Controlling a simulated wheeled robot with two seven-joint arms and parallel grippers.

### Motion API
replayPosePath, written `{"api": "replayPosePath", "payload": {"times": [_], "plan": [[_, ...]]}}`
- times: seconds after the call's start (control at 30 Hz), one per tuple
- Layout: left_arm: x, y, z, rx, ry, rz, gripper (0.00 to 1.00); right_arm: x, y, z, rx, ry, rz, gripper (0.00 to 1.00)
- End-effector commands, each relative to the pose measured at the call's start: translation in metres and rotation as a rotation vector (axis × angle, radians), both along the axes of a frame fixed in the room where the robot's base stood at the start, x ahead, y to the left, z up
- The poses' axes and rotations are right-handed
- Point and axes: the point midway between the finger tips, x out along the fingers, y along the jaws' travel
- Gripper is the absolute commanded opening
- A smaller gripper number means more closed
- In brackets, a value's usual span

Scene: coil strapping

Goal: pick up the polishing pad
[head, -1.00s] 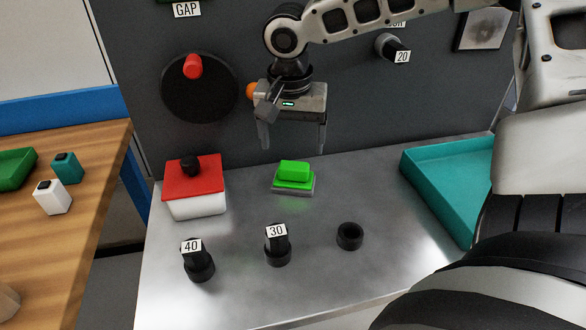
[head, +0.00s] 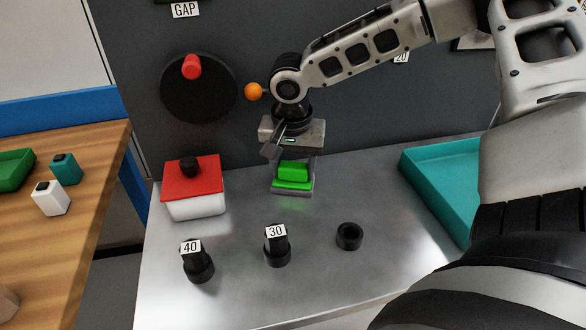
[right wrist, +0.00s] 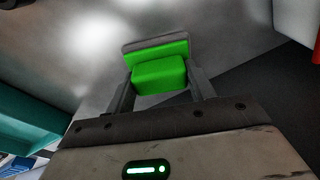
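The polishing pad appears to be the bright green block (head: 293,172) on a wider green layer and a grey plate, resting on the metal bench. My right gripper (head: 295,178) is lowered over it from behind, pointing down. Its fingers stand on the left and right sides of the green block, and it looks open. The right wrist view shows the green block (right wrist: 160,76) between the two fingers; whether they touch it is hard to tell. My left gripper is not in view.
A white box with a red lid (head: 192,182) stands left of the pad. Black pieces labelled 40 (head: 198,262) and 30 (head: 277,248) and a black ring (head: 349,236) are in front. A teal tray (head: 440,180) lies right. A dark panel with an orange knob (head: 253,91) rises behind.

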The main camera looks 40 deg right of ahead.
Motion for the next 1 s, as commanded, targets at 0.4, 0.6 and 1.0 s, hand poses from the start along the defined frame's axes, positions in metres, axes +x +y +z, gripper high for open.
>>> {"api": "replayPosePath", "payload": {"times": [0.4, 0.6, 1.0], "plan": [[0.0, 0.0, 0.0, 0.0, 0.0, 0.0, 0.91, 0.0, 0.0, 0.002, -0.001, -0.001, 0.0, 0.27], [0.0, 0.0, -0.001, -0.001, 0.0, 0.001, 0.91, 0.001, 0.0, 0.017, 0.0, -0.004, -0.001, 0.27], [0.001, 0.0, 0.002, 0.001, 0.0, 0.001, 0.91, -0.038, 0.033, 0.094, -0.001, -0.007, 0.004, 0.27]]}}
